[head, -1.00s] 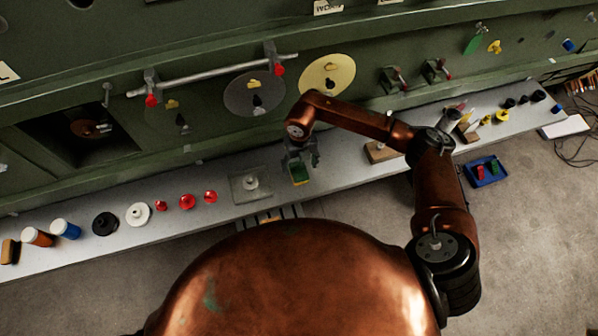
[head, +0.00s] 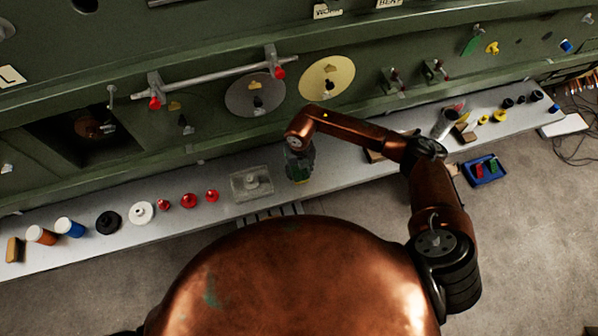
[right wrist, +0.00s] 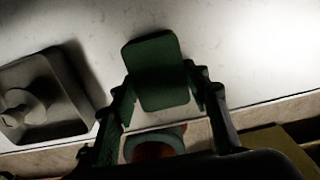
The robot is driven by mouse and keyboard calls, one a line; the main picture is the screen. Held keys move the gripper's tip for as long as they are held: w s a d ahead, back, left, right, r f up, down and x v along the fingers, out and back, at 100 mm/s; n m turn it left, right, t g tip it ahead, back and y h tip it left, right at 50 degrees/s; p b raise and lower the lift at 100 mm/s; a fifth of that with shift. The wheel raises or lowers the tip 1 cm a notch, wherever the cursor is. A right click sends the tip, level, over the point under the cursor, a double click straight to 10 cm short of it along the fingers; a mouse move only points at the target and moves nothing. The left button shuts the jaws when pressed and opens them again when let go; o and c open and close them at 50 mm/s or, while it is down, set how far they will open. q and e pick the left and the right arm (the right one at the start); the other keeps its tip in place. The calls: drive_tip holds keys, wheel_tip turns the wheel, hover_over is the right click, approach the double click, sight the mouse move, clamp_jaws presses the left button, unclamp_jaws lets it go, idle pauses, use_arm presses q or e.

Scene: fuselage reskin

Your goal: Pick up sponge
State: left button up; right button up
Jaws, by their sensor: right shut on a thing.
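The green sponge (right wrist: 158,72) shows between the fingers of my right gripper in the right wrist view, with pale worktop beyond it. In the head view my right gripper (head: 299,170) is over the narrow grey bench (head: 345,176), to the right of a clear square block. The gripper is shut on the sponge, with only a bit of green and yellow showing low between its fingers there. Whether the sponge touches the bench is hard to tell. My left gripper is not in view.
The clear block with a knob (head: 252,184) is close on the left, also in the right wrist view (right wrist: 38,98). Red knobs (head: 189,201), a white disc (head: 141,213) and jars (head: 70,227) stand further left. The green panel (head: 220,135) rises behind; a blue tray (head: 485,171) is right.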

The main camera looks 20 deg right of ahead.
sight(300, 174)
drive_tip(key=shift+c, duration=0.3)
drive_tip(key=shift+r+b, duration=0.35)
drive_tip(key=shift+r, duration=0.2)
drive_tip(key=r, duration=0.1)
drive_tip(key=r+b, duration=0.1)
drive_tip(key=shift+s+r, duration=0.3)
drive_tip(key=s+r+b, duration=0.3)
drive_tip(key=s+r, duration=0.6)
drive_tip(key=s, duration=0.4)
drive_tip(key=shift+s+a+r+b, duration=0.15)
drive_tip(key=shift+s+r+b, duration=0.1)
drive_tip(key=shift+b, duration=0.15)
drive_tip(key=shift+o, duration=0.4)
drive_tip(key=c, duration=0.4)
drive_tip(key=shift+f, duration=0.1)
